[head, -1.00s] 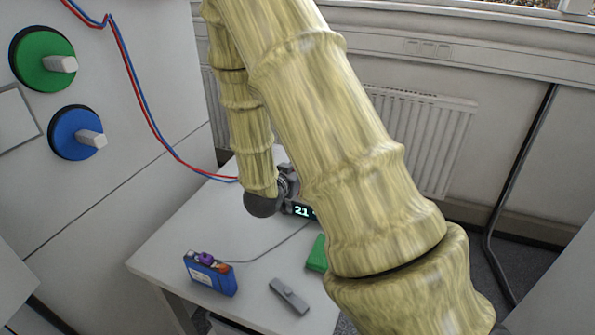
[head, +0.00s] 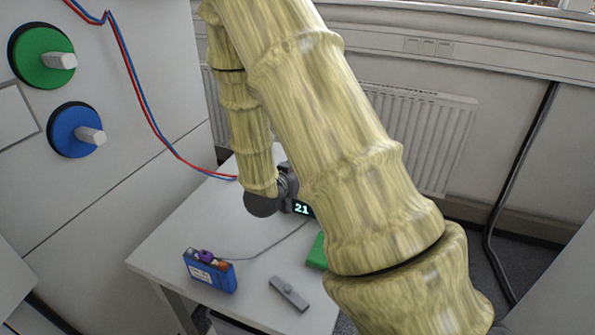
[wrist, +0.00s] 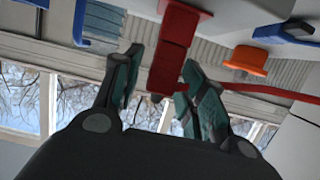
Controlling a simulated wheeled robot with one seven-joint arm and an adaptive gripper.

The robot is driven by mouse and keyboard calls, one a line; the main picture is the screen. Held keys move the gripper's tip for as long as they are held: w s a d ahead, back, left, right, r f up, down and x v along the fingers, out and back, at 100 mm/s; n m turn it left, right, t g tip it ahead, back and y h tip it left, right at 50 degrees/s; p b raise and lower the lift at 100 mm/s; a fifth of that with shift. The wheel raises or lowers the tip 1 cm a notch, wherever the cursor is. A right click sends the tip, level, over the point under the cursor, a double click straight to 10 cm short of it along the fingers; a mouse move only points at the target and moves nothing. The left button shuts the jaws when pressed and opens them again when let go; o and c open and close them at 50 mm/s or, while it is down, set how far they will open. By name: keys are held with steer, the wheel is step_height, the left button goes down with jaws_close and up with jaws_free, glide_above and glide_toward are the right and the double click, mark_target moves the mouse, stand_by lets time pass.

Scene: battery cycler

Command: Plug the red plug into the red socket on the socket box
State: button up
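In the wrist view a red block-shaped piece (wrist: 172,58), apparently the red plug, stands between the two fingers of my gripper (wrist: 163,75). The fingers are apart, with a gap showing beside the left one; contact on the right is unclear. The plug's upper end meets a wider red piece (wrist: 186,10), which may be the red socket; how far it is seated cannot be told. A red cable (wrist: 275,90) runs to the right behind the right finger. In the head view my arm hides the fingers and plug. I cannot clearly identify the socket box.
An orange piece (wrist: 246,62) and a blue piece (wrist: 285,35) are right of the fingers. On the table (head: 172,240) are a blue box (head: 210,272), a grey bar (head: 289,294) and a green object (head: 317,252). A lit display (head: 302,208) is beside my wrist. The table's front left is free.

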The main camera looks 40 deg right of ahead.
steer(key=shift+a, duration=0.1)
steer(key=v, duration=1.1)
steer(key=shift+a, duration=0.35)
steer(key=shift+r, duration=0.2)
